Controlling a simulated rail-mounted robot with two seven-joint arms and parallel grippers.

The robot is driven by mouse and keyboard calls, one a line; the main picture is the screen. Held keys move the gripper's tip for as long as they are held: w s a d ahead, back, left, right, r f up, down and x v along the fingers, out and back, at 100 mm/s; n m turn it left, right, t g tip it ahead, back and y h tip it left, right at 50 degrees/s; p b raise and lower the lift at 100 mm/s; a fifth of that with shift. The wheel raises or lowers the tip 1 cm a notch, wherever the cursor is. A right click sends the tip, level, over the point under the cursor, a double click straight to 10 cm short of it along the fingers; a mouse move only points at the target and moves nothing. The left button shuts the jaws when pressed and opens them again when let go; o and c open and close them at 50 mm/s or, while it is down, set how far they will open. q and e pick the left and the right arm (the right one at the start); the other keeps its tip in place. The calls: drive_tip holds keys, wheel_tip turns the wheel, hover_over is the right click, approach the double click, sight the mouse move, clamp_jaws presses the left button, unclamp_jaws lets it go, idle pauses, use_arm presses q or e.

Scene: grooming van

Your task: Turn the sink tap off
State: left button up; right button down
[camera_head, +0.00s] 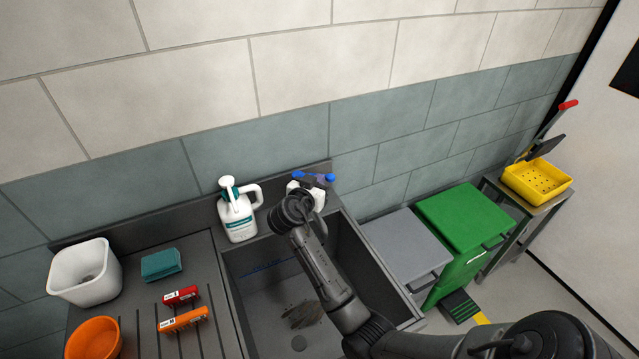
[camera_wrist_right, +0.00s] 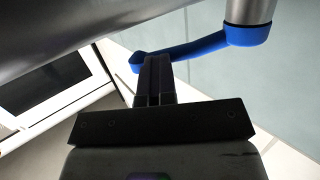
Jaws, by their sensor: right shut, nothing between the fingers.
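The tap's blue lever (camera_head: 329,177) shows at the back edge of the dark sink (camera_head: 362,245), partly hidden by my right gripper (camera_head: 316,182). In the right wrist view the blue lever (camera_wrist_right: 195,47) runs left from a grey metal cylinder (camera_wrist_right: 249,10). My right gripper's fingers (camera_wrist_right: 153,62) are shut and empty there, with their tips right at the lever's lower edge. I cannot tell whether they touch it. The spout is hidden behind my arm, and no water stream can be made out. My left gripper is out of view.
A white jug-like bottle (camera_head: 238,218) stands left of the tap. A white tub (camera_head: 84,273), teal sponge (camera_head: 161,264), red and orange brushes (camera_head: 183,319) and an orange bowl (camera_head: 93,340) are on the drainboard. Grey and green bins (camera_head: 466,216) stand right.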

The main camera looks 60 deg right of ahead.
drive_tip(key=shift+a, duration=0.15)
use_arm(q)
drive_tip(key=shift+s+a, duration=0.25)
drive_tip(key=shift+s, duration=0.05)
use_arm(e)
drive_tip(key=s+v, duration=0.1)
drive_tip(key=v, duration=1.2)
drive_tip(key=shift+a, duration=0.25)
drive_tip(key=shift+s+r, duration=0.1)
drive_tip(key=shift+s, duration=0.05)
